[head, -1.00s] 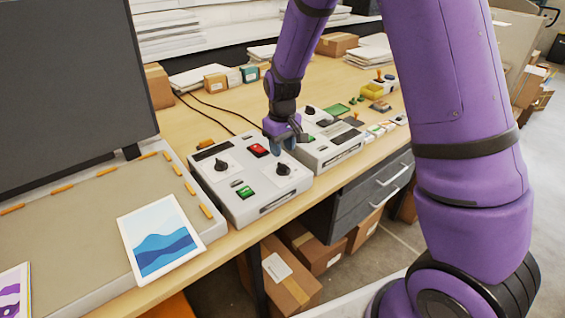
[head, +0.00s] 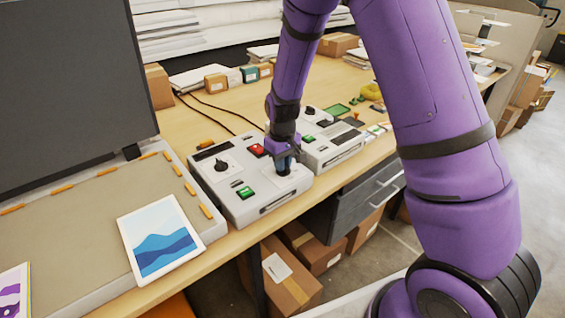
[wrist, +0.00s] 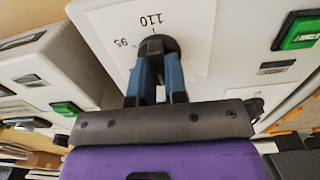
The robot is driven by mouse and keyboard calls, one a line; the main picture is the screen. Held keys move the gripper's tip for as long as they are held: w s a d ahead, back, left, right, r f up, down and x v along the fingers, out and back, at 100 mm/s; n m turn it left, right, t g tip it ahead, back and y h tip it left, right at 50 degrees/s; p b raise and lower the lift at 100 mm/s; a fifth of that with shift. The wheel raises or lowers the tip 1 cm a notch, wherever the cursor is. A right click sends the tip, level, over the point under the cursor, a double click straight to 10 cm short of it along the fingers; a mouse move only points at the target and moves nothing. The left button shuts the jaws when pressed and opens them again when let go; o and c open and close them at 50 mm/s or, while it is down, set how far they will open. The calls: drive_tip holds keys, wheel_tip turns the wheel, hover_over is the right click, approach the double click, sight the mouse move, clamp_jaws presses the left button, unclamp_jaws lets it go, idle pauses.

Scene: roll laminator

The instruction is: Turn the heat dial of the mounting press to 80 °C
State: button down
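My gripper (wrist: 160,88) has its two blue fingers down at a round black dial (wrist: 157,46) in the wrist view, with a gap between them. The fingers straddle the dial's grip or rest at it; I cannot tell if they press on it. The dial's white label (wrist: 196,45) shows an upside-down 110 and 95; 80 is not visible, and I cannot make out the dial's setting. In the head view, my gripper (head: 284,163) covers the right-hand dial of the nearer grey control box (head: 240,203), beside the flat press bed (head: 80,230).
The nearer box also carries another black dial (head: 221,165), a red button (head: 257,150) and a green button (head: 245,193). A second control box (head: 340,150) stands close behind to the right. A picture print (head: 160,237) lies at the press bed's front edge.

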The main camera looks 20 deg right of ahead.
drive_tip(key=shift+m, duration=0.4)
drive_tip(key=m, duration=0.5)
drive_tip(key=shift+d, duration=0.1)
drive_tip(key=m, duration=0.5)
drive_tip(key=shift+d+m, duration=0.1)
drive_tip(key=shift+m, duration=0.3)
idle(0.3)
drive_tip(key=c, duration=1.1)
unclamp_jaws()
drive_tip(key=shift+c, duration=0.2)
wheel_tip(320, 180, up, 11)
